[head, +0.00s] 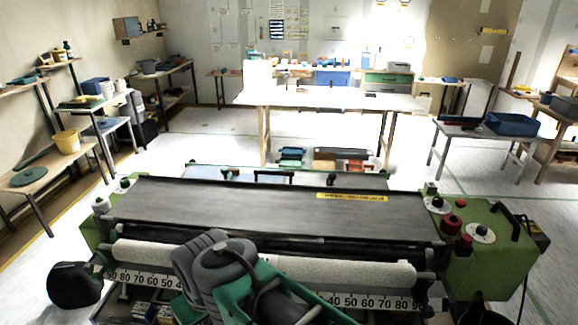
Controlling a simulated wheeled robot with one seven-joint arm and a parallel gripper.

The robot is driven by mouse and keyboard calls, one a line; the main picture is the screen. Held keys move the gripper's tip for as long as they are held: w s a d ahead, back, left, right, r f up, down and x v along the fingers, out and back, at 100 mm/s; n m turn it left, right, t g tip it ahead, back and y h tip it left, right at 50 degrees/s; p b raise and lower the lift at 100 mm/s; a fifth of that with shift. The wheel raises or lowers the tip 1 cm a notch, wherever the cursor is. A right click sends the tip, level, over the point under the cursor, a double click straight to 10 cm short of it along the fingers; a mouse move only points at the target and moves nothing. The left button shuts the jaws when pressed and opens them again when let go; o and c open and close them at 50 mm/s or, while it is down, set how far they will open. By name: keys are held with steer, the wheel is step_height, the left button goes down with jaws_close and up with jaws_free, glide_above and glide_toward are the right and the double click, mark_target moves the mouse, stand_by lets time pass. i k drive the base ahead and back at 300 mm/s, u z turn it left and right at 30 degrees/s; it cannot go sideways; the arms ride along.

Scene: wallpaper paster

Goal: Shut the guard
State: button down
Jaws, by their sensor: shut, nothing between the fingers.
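The guard appears to be the long dark grey panel (260,206) with a yellow label, across the top of the green wallpaper paster (490,262). It looks nearly flat from this view; I cannot tell its exact tilt or whether it is fully shut. A pale textured roller (330,271) shows uncovered in front of the panel's near edge, above a numbered scale (370,301). My grey and green arm stands in front of the machine, left of centre, and covers part of the roller and scale. My gripper's fingers cannot be made out.
Red and black knobs (452,224) and a black handle (508,217) sit on the machine's right end. A black rounded object (74,284) lies at its left end.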

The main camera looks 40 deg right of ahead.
mark_target(378, 214)
steer(key=z, duration=0.1)
steer(key=i, duration=1.05)
steer(key=u, duration=0.6)
